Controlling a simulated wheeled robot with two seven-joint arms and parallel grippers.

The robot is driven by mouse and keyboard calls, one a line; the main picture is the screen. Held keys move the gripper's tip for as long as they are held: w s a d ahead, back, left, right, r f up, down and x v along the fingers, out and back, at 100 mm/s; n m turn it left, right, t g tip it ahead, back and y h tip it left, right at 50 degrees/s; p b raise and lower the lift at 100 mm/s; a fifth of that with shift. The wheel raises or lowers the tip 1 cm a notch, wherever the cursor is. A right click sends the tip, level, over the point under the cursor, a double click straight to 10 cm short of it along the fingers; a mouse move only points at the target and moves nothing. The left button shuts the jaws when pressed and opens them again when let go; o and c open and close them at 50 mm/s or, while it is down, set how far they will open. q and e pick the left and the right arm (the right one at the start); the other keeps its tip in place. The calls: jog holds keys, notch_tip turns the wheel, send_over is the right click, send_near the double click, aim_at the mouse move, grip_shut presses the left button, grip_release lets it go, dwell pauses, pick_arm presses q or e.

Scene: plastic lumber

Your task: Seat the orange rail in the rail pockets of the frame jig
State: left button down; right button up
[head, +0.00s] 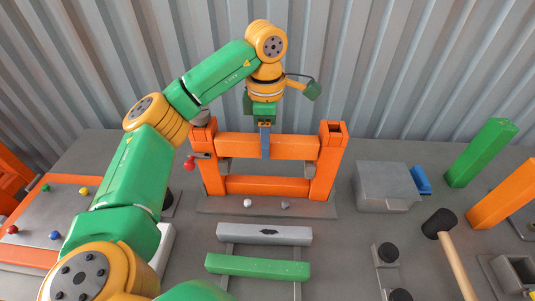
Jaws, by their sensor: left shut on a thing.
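My left gripper (265,150) comes down from above and is shut on the middle of an orange rail (240,145). The rail lies level across the upper part of the frame jig, between its left orange post (212,172) and right orange post (326,165). Grey pieces (309,170), perhaps the rail pockets, show just under its ends. I cannot tell whether the rail rests in them. A second orange rail (265,186) spans the posts lower down. The jig stands on a grey base plate (230,207). My right gripper is not in view.
A red-knobbed clamp (190,163) is at the left post. Grey (265,234) and green (258,267) bars lie in front. A grey box (385,185), a mallet (440,225) and green (481,152) and orange (503,194) posts are right. A corrugated wall stands behind.

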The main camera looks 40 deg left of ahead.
pick_arm(q)
jog(key=shift+w+a+f, duration=0.3)
jog(key=shift+w+f, duration=0.35)
jog(key=shift+f, duration=0.15)
jog(key=shift+w+a+f+p, duration=0.1)
jog(key=shift+f+p, duration=0.35)
jog(key=shift+f, duration=0.6)
jog(key=shift+w+a+f+p, duration=0.1)
jog(key=shift+f+p, duration=0.3)
jog(key=shift+f, duration=0.65)
jog(key=c, duration=0.5)
grip_release()
jog(key=shift+d+r, duration=0.1)
jog(key=shift+s, duration=0.1)
notch_tip(320, 180, up, 12)
jog(key=shift+r+p, duration=0.15)
jog(key=shift+p, duration=0.55)
